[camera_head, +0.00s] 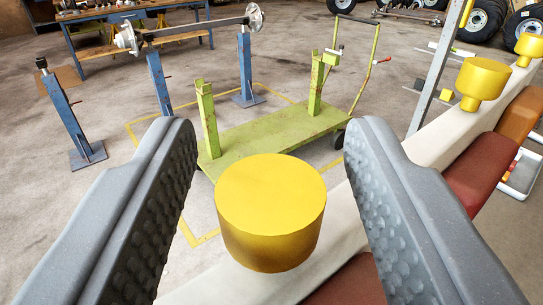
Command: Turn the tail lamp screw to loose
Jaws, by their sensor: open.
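A large yellow round screw head (270,205) stands close in front of me on a long white bar (425,146). Red and orange lamp lenses (478,172) run along the bar's right side. My gripper (270,130) is open, with one grey textured finger on each side of this screw head. Gaps show between the fingers and the head, and it is not gripped. A second yellow screw (482,80) with a narrower stem stands farther along the bar, and a third (530,45) beyond it. The picture does not show which way the screw is turned.
A green wheeled trolley (265,140) stands on the floor beyond. Blue stands (245,70) hold an axle (195,28), and a blue workbench (90,40) is behind. Tyres (485,18) lie at the back right. A grey upright post (435,75) rises beside the bar.

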